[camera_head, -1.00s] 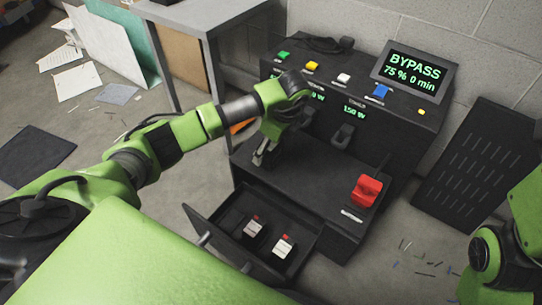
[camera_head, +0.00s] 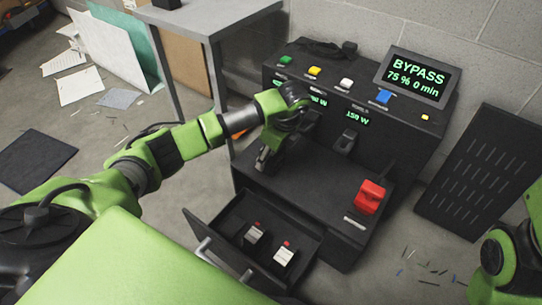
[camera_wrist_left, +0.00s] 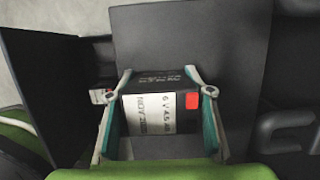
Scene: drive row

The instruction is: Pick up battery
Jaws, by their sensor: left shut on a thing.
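My left gripper (camera_head: 266,160) hangs over the left part of the black unit's flat top. In the left wrist view its fingers (camera_wrist_left: 160,112) are on both sides of a black battery (camera_wrist_left: 160,108) with a white "6 V 4.5 Ah" label and a red patch, and are shut on it. In the head view this battery is mostly hidden by the gripper. Two other batteries, one at left (camera_head: 254,236) and one at right (camera_head: 284,256), stand in the open drawer (camera_head: 222,238). My right gripper is out of view.
The unit has coloured buttons and a screen (camera_head: 416,75) reading "BYPASS 75 % 0 min". A red switch (camera_head: 370,196) stands on the right of its top (camera_head: 318,185). A slotted black panel (camera_head: 478,170) leans on the wall. A grey table (camera_head: 205,18) stands at back left.

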